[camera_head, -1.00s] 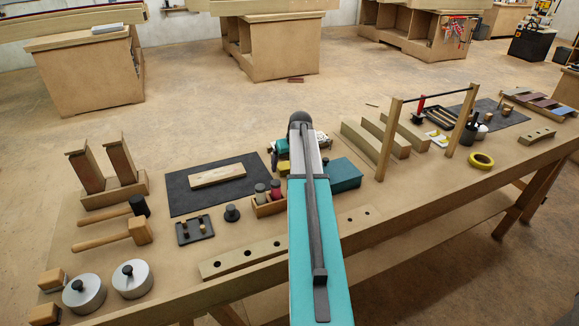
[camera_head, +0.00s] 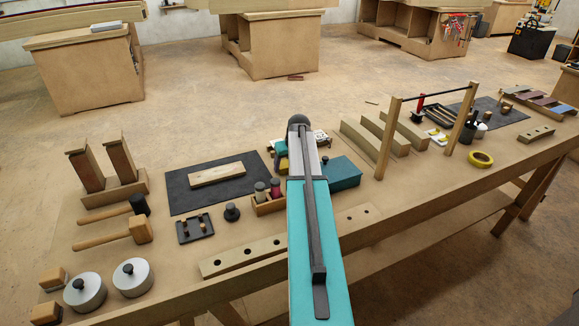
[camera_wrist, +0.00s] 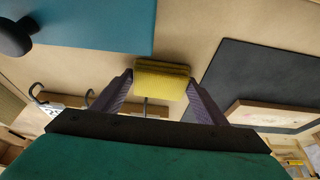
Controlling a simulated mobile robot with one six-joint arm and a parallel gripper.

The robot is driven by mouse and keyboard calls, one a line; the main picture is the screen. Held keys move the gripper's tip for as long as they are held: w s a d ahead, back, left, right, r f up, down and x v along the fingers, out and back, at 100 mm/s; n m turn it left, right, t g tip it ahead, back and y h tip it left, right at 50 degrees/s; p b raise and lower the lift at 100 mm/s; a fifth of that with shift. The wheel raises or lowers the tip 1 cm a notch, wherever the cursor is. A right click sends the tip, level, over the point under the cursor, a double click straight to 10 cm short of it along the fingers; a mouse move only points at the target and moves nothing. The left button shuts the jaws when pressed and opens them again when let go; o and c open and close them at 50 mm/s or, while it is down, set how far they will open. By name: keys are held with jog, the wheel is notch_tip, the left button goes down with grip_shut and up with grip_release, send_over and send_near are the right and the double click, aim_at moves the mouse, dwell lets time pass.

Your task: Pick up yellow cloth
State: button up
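The yellow cloth (camera_wrist: 161,82) is a small folded stack on the bench in the wrist view. My gripper (camera_wrist: 160,78) has its two purple fingers apart, one on each side of the cloth. The gaps beside the cloth are very narrow, and I cannot tell whether the fingers touch it. In the head view, part of the yellow cloth (camera_head: 283,164) shows just left of my arm. My gripper (camera_head: 281,149) is mostly hidden there behind the arm.
A teal box (camera_head: 342,173) with a dark knob lies right of my arm. A dark mat (camera_head: 185,200) with a wooden block (camera_head: 217,174) lies to the left. A wooden holder with spools (camera_head: 267,205) stands close in front. White-and-black items partly show behind my gripper.

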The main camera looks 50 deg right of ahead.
jog(key=c, duration=0.4)
jog(key=shift+r+p, duration=2.55)
jog(key=shift+r, duration=2.45)
